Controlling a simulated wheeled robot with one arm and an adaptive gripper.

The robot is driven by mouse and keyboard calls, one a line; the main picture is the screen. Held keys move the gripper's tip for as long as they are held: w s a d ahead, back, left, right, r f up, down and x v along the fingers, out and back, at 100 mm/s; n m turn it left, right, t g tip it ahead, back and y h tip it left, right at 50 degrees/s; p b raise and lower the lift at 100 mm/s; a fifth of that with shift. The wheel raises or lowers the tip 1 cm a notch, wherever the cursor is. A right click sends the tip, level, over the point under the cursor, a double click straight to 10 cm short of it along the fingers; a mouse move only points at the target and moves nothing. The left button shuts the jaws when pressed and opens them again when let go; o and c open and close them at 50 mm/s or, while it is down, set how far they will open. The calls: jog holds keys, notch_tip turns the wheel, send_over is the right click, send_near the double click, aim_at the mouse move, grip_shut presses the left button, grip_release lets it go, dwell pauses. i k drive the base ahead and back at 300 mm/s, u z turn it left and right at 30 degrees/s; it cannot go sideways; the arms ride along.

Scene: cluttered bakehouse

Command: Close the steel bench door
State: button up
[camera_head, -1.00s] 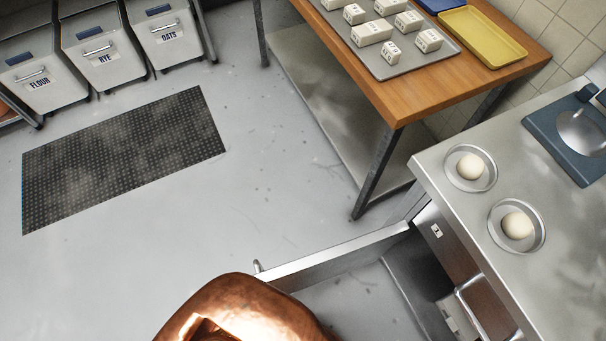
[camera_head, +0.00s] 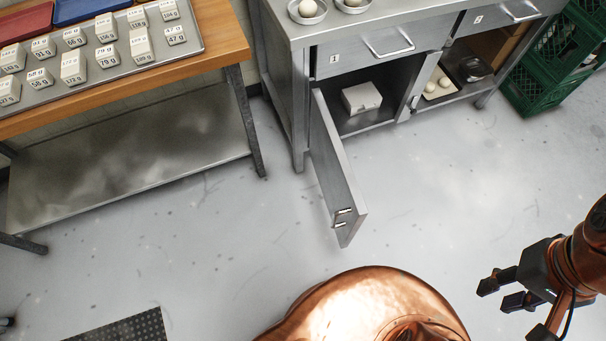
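The steel bench (camera_head: 300,110) stands at the top middle. Its steel door (camera_head: 336,170) stands wide open, jutting out into the room from the left side of the compartment below drawer 1 (camera_head: 365,52). A small bar handle (camera_head: 343,216) sits near the door's free end. Inside the compartment is a white box (camera_head: 361,97). My gripper (camera_head: 511,308) is at the lower right, to the right of the door and well apart from it. Its dark fingers are spread and hold nothing that I can see.
A wooden table (camera_head: 120,85) with a tray of labelled blocks stands at the left. The compartment right of the door's holds a tray with dough balls (camera_head: 437,84). Green crates (camera_head: 548,75) stand at the right. The floor around the door is clear; a dark mat (camera_head: 125,328) lies lower left.

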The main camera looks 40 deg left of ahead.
aim_at(347, 210)
jog(key=z, duration=0.1)
jog(key=k, duration=0.1)
jog(key=u, duration=1.6)
jog(key=i, duration=0.5)
jog(key=z, duration=1.65)
jog(key=k, duration=1.3)
jog(key=u, duration=2.1)
jog(key=i, duration=0.5)
jog(key=z, duration=0.1)
